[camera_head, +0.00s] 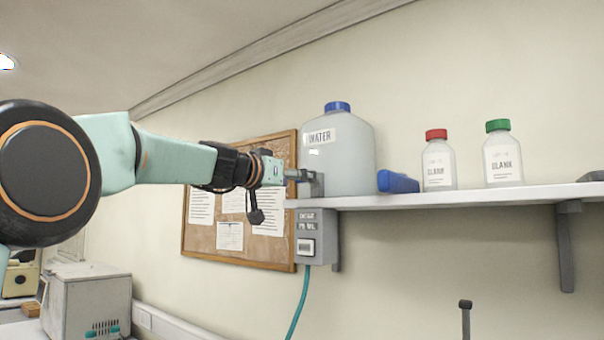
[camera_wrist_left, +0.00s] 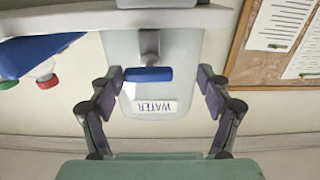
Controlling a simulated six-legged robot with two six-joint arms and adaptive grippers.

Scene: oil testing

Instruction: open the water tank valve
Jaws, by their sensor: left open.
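The water tank (camera_head: 352,158) is a pale jug with a blue cap and a WATER label, standing on the shelf. It also shows upside down in the left wrist view (camera_wrist_left: 190,50). Its valve is a grey spout with a blue handle (camera_wrist_left: 149,74), lying crosswise in that view. My left gripper (camera_head: 312,183) is at the front of the tank. In the left wrist view its fingers (camera_wrist_left: 161,77) are open, one on each side of the blue handle, with visible gaps. In the head view the gripper hides the valve. My right gripper is not in view.
The white shelf (camera_head: 470,195) also holds a blue object (camera_head: 397,182), a red-capped bottle (camera_head: 438,162) and a green-capped bottle (camera_head: 503,158). A grey switch box (camera_head: 312,236) with a green hose is below the tank. A corkboard (camera_head: 240,250) hangs behind my arm.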

